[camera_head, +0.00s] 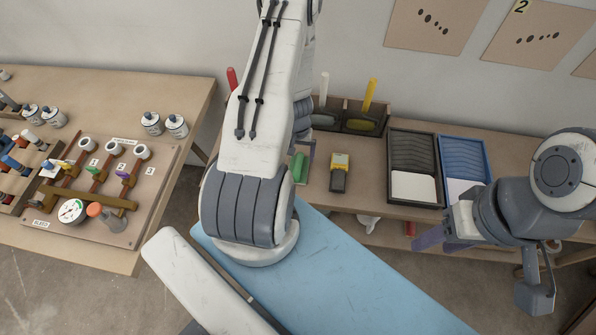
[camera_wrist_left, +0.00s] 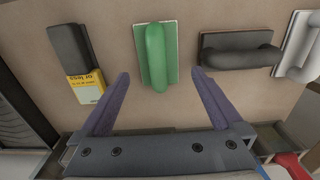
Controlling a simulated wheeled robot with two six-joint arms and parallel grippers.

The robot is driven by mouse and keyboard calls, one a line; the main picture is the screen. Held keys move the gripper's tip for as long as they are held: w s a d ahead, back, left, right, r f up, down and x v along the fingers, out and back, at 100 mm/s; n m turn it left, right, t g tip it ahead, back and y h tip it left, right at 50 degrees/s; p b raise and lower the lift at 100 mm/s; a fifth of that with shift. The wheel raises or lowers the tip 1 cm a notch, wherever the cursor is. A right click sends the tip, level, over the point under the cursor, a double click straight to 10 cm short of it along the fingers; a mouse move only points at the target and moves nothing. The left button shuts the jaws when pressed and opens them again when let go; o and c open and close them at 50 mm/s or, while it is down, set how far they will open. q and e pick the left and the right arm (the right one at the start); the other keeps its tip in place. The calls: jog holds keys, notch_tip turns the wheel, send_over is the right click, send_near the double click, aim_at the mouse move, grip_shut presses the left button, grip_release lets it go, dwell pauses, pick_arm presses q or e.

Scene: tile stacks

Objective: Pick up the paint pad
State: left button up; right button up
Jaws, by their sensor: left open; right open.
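My right gripper (camera_head: 436,238) is open, in front of the bench's front edge at the right of the head view.
A yellow and dark block (camera_head: 339,173) lies right of the pad in the head view. A dark tray (camera_head: 439,160) and a blue tray (camera_head: 487,155) stand farther right. In the left wrist view, a grey-handled float (camera_wrist_left: 240,55) and a white-handled tool (camera_wrist_left: 302,50) lie near the pad.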

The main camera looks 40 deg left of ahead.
aim_at(298, 162)
pick_arm(q)
jog(key=shift+d+f+b, duration=0.2)
jog(key=shift+f+b, duration=2.65)
jog(key=shift+f, duration=0.05)
jog(key=shift+r, duration=0.1)
jog(key=c, duration=1.2)
notch_tip(298, 162, up, 10)
jog(key=p, duration=1)
jog(key=o, duration=0.8)
jog(key=c, duration=0.5)
